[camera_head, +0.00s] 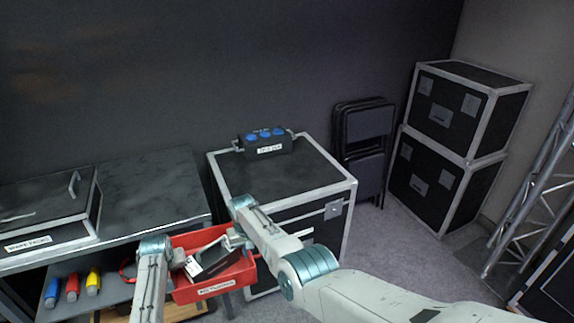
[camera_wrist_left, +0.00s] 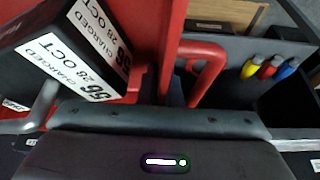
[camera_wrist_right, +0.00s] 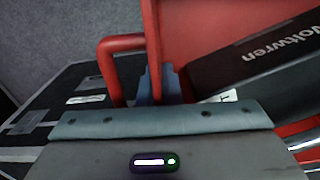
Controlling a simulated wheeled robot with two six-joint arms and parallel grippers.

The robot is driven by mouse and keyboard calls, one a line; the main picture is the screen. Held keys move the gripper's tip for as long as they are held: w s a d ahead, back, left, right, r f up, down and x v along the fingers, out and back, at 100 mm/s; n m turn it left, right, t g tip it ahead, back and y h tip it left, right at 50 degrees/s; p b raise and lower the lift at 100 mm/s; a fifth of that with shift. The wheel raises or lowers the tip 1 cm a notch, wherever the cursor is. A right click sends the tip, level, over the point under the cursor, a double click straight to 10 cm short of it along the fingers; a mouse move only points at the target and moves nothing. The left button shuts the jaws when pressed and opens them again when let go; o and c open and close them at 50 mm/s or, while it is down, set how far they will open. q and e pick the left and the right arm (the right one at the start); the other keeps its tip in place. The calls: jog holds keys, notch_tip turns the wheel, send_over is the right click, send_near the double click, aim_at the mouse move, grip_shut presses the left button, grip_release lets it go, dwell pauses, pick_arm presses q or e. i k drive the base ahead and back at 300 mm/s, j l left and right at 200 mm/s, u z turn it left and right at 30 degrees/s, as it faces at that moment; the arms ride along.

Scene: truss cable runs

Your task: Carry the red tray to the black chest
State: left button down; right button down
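The red tray (camera_head: 215,283) is in the lower middle of the head view, in front of the bench and near the black chest (camera_head: 330,160). The fingertips are partly hidden.
A black box with blue sockets (camera_head: 266,141) stands at the chest's back; the front of its top is clear. Folded chairs (camera_head: 362,145), stacked cases (camera_head: 455,140) and truss (camera_head: 535,190) stand right.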

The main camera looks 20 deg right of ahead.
aim_at(285, 178)
jog(key=i+l+z, duration=0.2)
jog(key=z, duration=0.15)
jog(key=i+l+z, duration=0.45)
jog(key=z, duration=0.2)
jog(key=i+l+u, duration=0.6)
jog(key=u, duration=0.15)
jog(key=i+l+u, duration=0.35)
jog(key=i+l, duration=0.05)
jog(key=l, duration=0.05)
